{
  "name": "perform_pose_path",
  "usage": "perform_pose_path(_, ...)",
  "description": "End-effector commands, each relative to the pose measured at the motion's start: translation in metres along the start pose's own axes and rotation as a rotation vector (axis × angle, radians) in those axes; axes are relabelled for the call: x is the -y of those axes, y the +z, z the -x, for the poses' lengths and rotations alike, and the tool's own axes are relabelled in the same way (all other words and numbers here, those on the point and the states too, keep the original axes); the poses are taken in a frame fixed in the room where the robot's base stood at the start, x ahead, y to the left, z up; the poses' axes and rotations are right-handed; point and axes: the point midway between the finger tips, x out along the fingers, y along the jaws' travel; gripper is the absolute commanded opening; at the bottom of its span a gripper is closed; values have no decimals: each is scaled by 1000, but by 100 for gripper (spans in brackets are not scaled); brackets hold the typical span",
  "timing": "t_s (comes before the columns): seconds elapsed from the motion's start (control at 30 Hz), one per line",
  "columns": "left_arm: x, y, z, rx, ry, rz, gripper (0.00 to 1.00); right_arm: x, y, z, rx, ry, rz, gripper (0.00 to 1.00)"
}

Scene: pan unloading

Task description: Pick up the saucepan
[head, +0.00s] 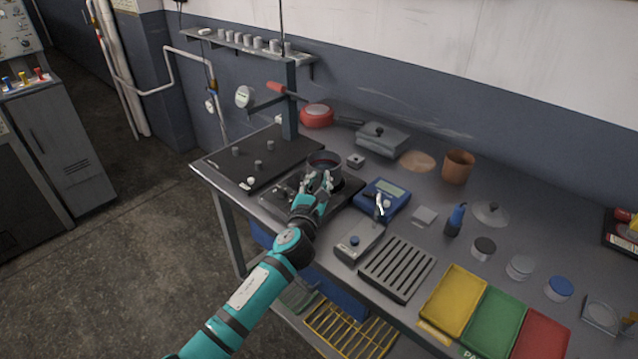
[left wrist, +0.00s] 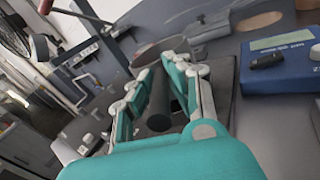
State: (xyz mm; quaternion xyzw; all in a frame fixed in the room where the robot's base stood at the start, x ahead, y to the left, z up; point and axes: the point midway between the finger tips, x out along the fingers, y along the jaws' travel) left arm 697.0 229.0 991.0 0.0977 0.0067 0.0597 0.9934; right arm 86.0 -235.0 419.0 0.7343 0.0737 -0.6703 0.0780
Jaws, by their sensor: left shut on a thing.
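The saucepan (head: 323,160) is a small dark pot on the black hotplate unit at the left part of the bench. My left gripper (head: 319,181) reaches it from the front and is shut on its handle. In the left wrist view the black handle (left wrist: 158,103) lies between the two teal fingers of the gripper (left wrist: 158,76), its end pointing back toward the palm. The pan's grey body (left wrist: 155,50) shows just beyond the fingertips, partly hidden by them. The pan looks upright, and I cannot tell whether it is lifted. My right gripper is not in view.
A blue scale (head: 386,197) stands close to the right of the pan. A dark post (head: 289,100) with an arm rises behind it, near a red pan (head: 316,116). A slotted grey tray (head: 397,268) and yellow, green and red trays (head: 494,322) lie further right.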

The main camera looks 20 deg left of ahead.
Motion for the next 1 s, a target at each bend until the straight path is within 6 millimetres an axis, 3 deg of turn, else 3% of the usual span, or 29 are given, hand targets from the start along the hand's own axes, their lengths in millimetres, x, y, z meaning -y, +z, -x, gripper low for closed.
perform_pose_path(0.17, -6, 30, 0, 10, -1, -3, 0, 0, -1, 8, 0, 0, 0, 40)
perform_pose_path(0.7, 18, 40, 126, 4, -2, 1, 0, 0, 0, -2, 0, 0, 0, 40)
perform_pose_path(1.0, 23, 45, 156, 4, 0, 0, 0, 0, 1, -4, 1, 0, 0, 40)
